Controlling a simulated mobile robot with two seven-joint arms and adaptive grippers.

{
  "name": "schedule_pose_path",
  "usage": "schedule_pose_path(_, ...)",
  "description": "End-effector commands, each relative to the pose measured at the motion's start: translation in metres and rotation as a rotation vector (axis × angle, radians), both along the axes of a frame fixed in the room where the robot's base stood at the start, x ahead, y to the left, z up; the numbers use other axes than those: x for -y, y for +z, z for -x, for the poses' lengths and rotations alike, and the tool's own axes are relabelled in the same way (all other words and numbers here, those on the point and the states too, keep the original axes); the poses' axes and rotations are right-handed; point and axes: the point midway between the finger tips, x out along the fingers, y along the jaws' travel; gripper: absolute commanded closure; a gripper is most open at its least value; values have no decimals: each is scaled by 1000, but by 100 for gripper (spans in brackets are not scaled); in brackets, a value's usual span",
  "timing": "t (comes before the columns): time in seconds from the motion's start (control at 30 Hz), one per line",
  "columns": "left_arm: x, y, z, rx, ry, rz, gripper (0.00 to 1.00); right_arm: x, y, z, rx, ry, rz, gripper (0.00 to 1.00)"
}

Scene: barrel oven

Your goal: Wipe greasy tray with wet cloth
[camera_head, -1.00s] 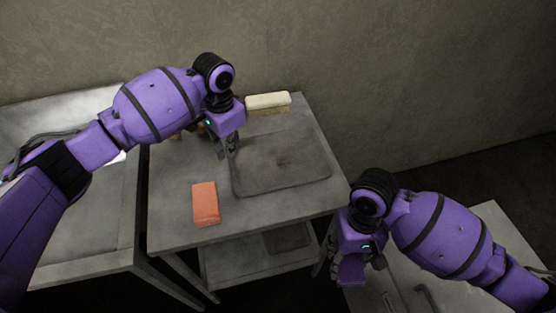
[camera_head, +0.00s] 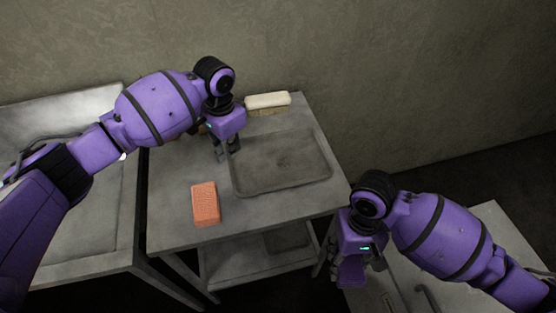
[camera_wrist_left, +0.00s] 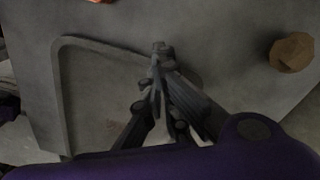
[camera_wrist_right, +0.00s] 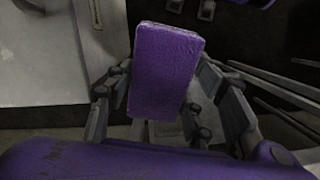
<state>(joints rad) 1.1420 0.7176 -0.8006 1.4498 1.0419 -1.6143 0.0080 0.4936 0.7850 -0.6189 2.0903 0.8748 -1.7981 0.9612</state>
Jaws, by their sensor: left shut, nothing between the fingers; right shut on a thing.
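The grey, stained greasy tray (camera_head: 238,184) lies flat on the metal table, and its rim shows in the left wrist view (camera_wrist_left: 63,95). My left gripper (camera_head: 226,152) is shut and empty at the tray's left rim, pointing down; its closed fingers also show in the left wrist view (camera_wrist_left: 158,62). I cannot tell whether they touch the rim. My right gripper (camera_wrist_right: 160,85) is shut on a purple, rough-surfaced block-like cloth (camera_wrist_right: 165,58). In the head view this purple cloth (camera_head: 350,273) hangs right of and below the table, apart from the tray.
An orange sponge-like block (camera_head: 205,203) lies on the table (camera_head: 170,220) left of the tray. A cream-topped block (camera_head: 268,102) stands behind the tray near the wall. A brown lump (camera_wrist_left: 291,52) lies beside the tray. A sink counter (camera_head: 485,240) is at right.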

Motion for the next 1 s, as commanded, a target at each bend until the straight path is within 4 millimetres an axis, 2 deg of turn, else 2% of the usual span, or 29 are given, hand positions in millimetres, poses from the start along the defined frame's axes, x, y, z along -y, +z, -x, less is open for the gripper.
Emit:
schedule_pose_path(0.3,0,-7,0,-1,0,0,100,0,-3,1,-4,0,0,72)
schedule_pose_path(0.47,0,-4,0,0,0,0,100,0,0,0,1,0,0,72)
schedule_pose_path(1.0,0,29,-1,5,1,1,100,0,40,-18,61,0,0,72)
